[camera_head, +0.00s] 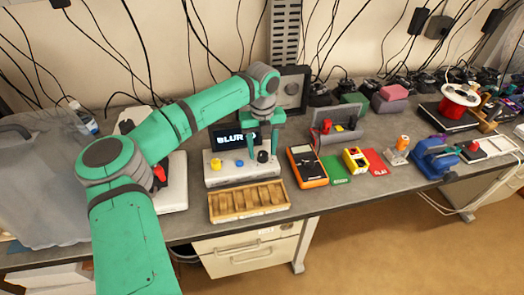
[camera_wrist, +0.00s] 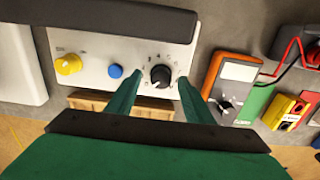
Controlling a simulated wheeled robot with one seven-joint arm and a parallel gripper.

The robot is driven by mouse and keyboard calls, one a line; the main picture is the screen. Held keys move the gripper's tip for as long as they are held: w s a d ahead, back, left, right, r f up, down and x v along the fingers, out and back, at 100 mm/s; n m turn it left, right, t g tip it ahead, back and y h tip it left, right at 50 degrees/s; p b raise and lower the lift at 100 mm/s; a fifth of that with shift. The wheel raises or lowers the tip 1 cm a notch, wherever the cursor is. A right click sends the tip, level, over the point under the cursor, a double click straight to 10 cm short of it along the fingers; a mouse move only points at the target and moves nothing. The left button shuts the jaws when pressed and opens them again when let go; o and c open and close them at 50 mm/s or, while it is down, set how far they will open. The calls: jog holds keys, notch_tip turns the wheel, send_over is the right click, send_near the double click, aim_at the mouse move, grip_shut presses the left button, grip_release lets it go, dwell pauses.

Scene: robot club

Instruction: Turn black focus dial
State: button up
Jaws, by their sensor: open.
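The black focus dial (camera_wrist: 160,76) is on the right part of a white control box. It has a white mark line and a ring of printed marks around it. In the head view the dial (camera_head: 263,156) sits just below my gripper. My gripper (camera_wrist: 158,83) is open, with one green finger on each side of the dial in the wrist view; I cannot tell whether they touch it. The white box (camera_head: 228,178) also carries a blue knob (camera_wrist: 115,71) and a yellow knob (camera_wrist: 68,64). Its screen (camera_head: 232,138) reads "BLUR", partly hidden by my gripper.
A wooden tray (camera_head: 250,201) stands in front of the box. An orange multimeter (camera_head: 307,167) is close on the right, followed by a green box (camera_head: 335,169) and a yellow device (camera_head: 355,160). A white machine (camera_head: 174,190) stands on the left. Cables hang behind.

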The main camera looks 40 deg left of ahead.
jog(key=shift+f, duration=0.45)
jog(key=shift+d, duration=0.1)
jog(key=c, duration=1)
jog(key=shift+c, duration=0.2)
